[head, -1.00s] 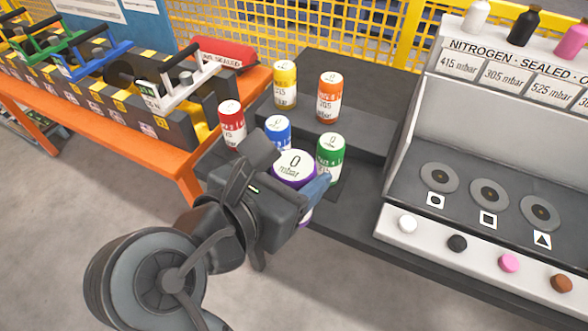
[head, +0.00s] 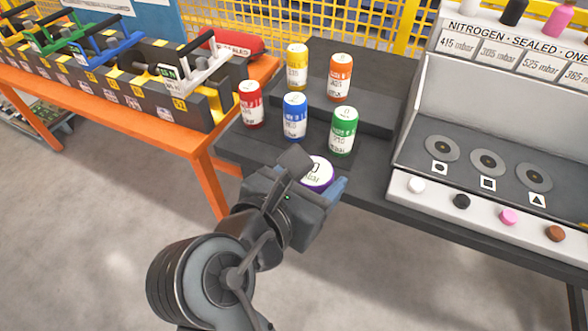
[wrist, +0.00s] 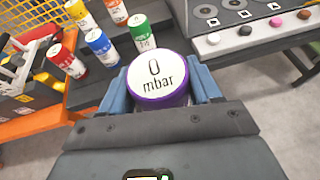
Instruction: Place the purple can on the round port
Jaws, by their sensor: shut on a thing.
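In the head view my gripper hides most of the can, which is held in front of the dark bench's near edge. The round port (head: 442,149) is the leftmost of three grey discs on the console, above a circle label (head: 440,168). It is empty and lies to the right of my gripper.
Red (head: 251,104), blue (head: 294,117), green (head: 343,131), yellow (head: 297,66) and orange (head: 340,77) cans stand on the dark bench. The square-labelled port (head: 488,162) and triangle-labelled port (head: 534,177) are empty. Coloured knobs (head: 461,201) line the console front. An orange table (head: 150,125) stands left.

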